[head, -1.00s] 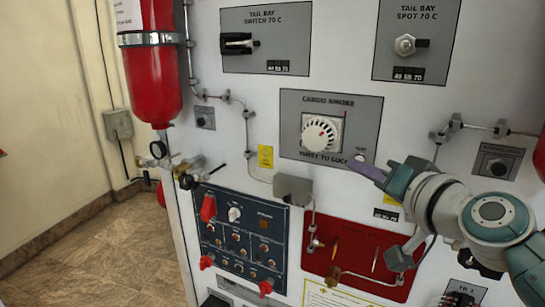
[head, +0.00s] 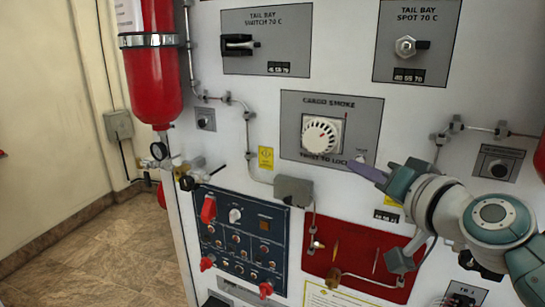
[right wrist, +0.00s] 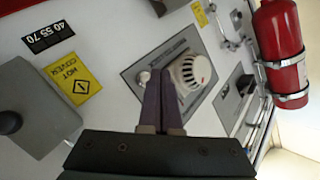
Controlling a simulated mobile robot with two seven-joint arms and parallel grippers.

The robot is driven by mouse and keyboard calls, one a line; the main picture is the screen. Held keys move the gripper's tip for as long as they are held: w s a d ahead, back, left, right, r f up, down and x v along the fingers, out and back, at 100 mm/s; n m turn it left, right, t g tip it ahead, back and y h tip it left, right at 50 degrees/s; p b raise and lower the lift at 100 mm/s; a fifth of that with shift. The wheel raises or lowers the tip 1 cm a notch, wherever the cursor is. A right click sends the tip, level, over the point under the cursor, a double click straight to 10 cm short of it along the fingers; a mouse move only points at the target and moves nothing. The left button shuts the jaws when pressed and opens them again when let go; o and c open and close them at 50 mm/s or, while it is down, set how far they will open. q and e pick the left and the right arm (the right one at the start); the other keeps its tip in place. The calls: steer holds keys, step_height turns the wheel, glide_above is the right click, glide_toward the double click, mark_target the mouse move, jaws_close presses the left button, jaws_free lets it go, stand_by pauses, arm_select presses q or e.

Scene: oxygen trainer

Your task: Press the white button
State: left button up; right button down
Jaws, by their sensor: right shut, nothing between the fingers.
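The small white button (head: 361,157) sits at the lower right corner of the grey CARGO SMOKE panel (head: 292,120), beside a round white detector (head: 320,136). In the right wrist view, the button (right wrist: 144,76) is just left of my fingertips and the detector (right wrist: 190,70) is to their right. My right gripper (head: 352,164) is shut and empty, its purple fingers pointing at the panel close to the button. I cannot tell whether the tips touch the panel. My left gripper is not in view.
A red cylinder (head: 152,75) hangs at the left. Below are a dark blue switch panel (head: 218,232) with red levers and a red plate (head: 375,243). A small grey box (head: 293,190) and thin pipes stand out from the white wall. Floor at the left is clear.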

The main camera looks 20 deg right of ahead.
stand_by(0.8)
steer(key=shift+w+d, duration=0.3)
steer(key=shift+w+d+b, duration=0.2)
steer(key=shift+d+b, duration=0.1)
steer(key=shift+b, duration=0.15)
stand_by(0.5)
stand_by(0.4)
steer(key=shift+s+a+r+p, duration=0.1)
steer(key=shift+s+a+p, duration=0.1)
steer(key=shift+a+p, duration=0.1)
steer(key=shift+s+a, duration=0.3)
